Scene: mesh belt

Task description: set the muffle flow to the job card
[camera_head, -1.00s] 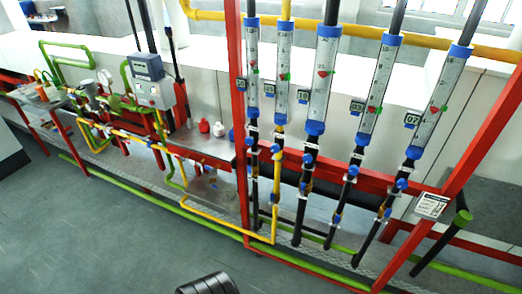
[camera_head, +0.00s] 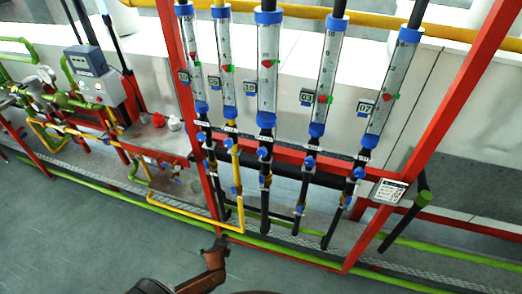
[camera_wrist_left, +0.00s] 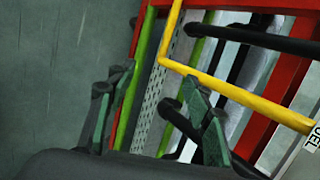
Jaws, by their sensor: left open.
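Several clear flow tubes with blue end caps stand in a row on the red frame (camera_head: 448,115); the rightmost tube (camera_head: 380,105) has a "07" tag (camera_head: 366,107) and a red float. The middle tube (camera_head: 267,65) and the others also show red floats and green marks. Blue valve knobs sit below, one under the middle tube (camera_head: 263,153) and one under the rightmost (camera_head: 359,173). Name labels are too small to read. A white card (camera_head: 390,191) is on the frame; its text is unreadable. My left gripper (camera_head: 217,245) is low before the rack, its open fingers (camera_wrist_left: 158,78) empty.
A yellow pipe (camera_head: 190,214) bends up near my left gripper; its corner shows in the wrist view (camera_wrist_left: 165,62). Green pipes (camera_head: 300,246) run along the floor. A grey control box (camera_head: 86,61) stands left. Open floor (camera_head: 70,230) lies in front.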

